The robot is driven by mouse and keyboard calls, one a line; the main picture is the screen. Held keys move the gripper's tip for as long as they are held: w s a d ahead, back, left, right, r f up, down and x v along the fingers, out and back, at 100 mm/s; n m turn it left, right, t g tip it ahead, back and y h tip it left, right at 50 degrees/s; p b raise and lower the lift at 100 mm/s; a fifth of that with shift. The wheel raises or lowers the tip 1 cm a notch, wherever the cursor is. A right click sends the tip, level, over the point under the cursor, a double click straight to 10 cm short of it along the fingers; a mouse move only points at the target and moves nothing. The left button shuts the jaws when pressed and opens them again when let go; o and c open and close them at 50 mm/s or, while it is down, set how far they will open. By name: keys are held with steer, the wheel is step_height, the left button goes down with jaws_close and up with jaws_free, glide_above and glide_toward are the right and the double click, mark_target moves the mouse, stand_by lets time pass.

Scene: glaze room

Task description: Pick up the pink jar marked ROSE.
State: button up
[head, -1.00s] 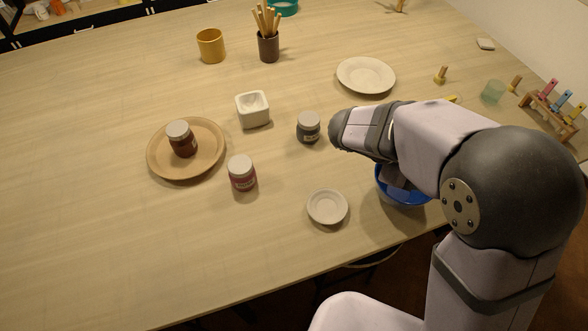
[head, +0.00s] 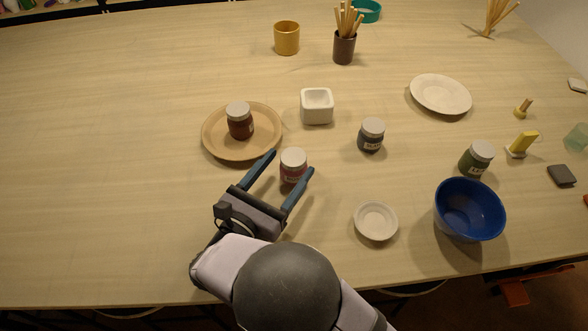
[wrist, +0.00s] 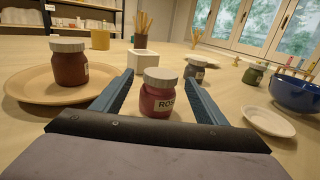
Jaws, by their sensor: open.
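The pink jar (head: 293,170) with a pale lid stands upright on the table. In the wrist view its label reads ROS with the end cut off, and the jar (wrist: 156,102) is between the two fingers. My gripper (head: 292,161) is open, low over the table, with one blue finger on each side of the jar. In the wrist view my gripper (wrist: 158,82) shows a gap to the jar on each side, and the fingers do not grip it.
A tan plate (head: 212,144) with a brown jar (head: 240,125) is close on the left. A white square pot (head: 317,110) stands behind. A grey-labelled jar (head: 371,137), small dish (head: 376,221) and blue bowl (head: 468,215) are to the right. The table's left is clear.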

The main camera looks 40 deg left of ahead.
mark_target(298, 153)
steer(key=shift+w+a+r+p, duration=0.1)
steer(key=shift+w+p, duration=0.25)
steer(key=shift+w, duration=0.45)
steer(key=shift+w+a+f+p, duration=0.15)
steer(key=shift+w+p, duration=0.25)
steer(key=shift+w, duration=0.55)
steer(key=shift+w+a+p, duration=0.15)
steer(key=shift+w+p, duration=0.3)
steer(key=shift+w, duration=0.5)
steer(key=shift+w+a+f+p, duration=0.15)
steer(key=shift+w+p, duration=0.25)
steer(key=shift+w, duration=0.55)
steer(key=shift+r, duration=0.1)
steer(key=c, duration=1.3)
